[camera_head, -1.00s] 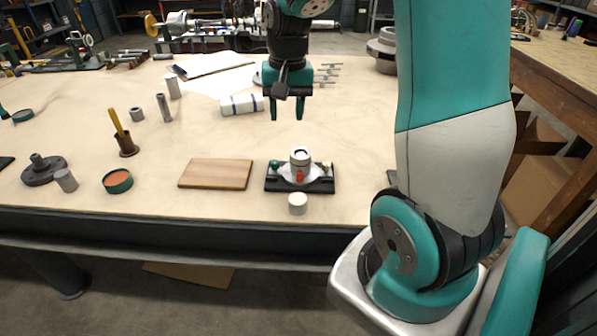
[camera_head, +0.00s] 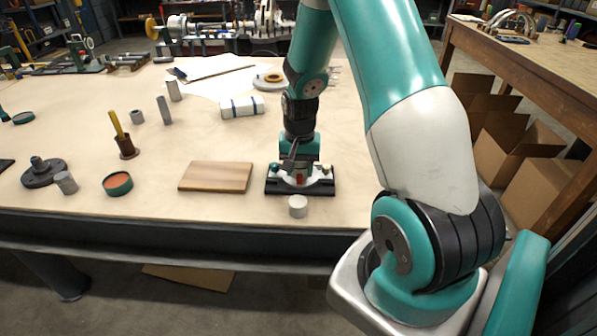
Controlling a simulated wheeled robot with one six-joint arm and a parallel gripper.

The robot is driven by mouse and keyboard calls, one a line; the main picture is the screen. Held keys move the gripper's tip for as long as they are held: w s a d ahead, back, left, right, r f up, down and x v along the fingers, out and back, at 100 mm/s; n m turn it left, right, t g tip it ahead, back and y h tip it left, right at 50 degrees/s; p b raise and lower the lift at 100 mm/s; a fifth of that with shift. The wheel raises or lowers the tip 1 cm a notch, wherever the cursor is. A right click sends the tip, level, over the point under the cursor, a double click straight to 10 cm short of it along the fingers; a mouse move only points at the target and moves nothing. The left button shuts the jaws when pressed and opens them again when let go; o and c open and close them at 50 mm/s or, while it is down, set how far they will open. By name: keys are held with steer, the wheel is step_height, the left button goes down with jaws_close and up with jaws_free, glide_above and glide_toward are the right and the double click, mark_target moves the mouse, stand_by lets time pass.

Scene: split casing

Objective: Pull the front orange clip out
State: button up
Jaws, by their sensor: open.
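The split casing (camera_head: 321,187) sits on its black base (camera_head: 275,186) near the table's front edge. The front orange clip (camera_head: 300,179) shows as a small red-orange piece on the casing's near side. My gripper (camera_head: 299,174) is pointing down, low over the casing, with its open fingers about the clip. I cannot tell whether the fingers touch the clip. The gripper hides the casing's top and any clip behind it.
A white cylinder (camera_head: 298,206) stands just in front of the base. A wooden board (camera_head: 215,177) lies to the left, with an orange-filled round tin (camera_head: 117,183) further left. A white striped bundle (camera_head: 242,107) lies behind. The table between board and bundle is clear.

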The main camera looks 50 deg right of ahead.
steer(key=shift+f, duration=0.8)
steer(key=shift+r, duration=0.1)
jaws_close()
steer(key=shift+s+a, duration=0.35)
steer(key=shift+s, duration=0.05)
steer(key=shift+a, duration=0.3)
jaws_free()
steer(key=shift+s, duration=0.1)
step_height(320, 180, up, 18)
steer(key=shift+f, duration=0.25)
